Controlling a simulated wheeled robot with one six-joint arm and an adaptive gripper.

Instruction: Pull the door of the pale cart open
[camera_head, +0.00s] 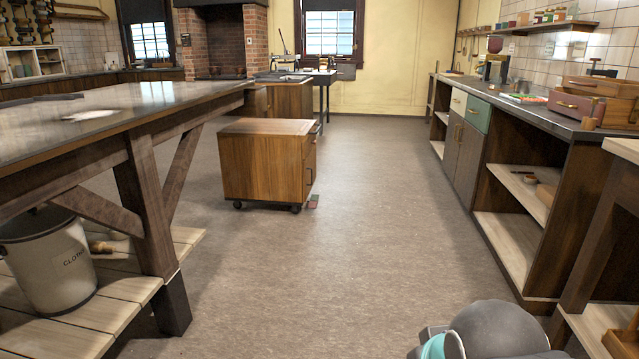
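A low wooden cart (262,165) on dark casters stands on the floor left of the middle, ahead of me. It looks warm brown, with a slightly lighter top, rather than clearly pale. Its right side is seen at a steep angle and shows narrow fronts with small handles (309,170). These fronts look closed, but the angle makes it hard to tell which is the door. My gripper is not in view; only a grey and teal part of my arm shows at the bottom right, far from the cart.
A long workbench (155,190) with a lower shelf and a bin (47,260) stands on the left. Counters with open shelves (510,225) line the right. The floor between (375,210) is clear.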

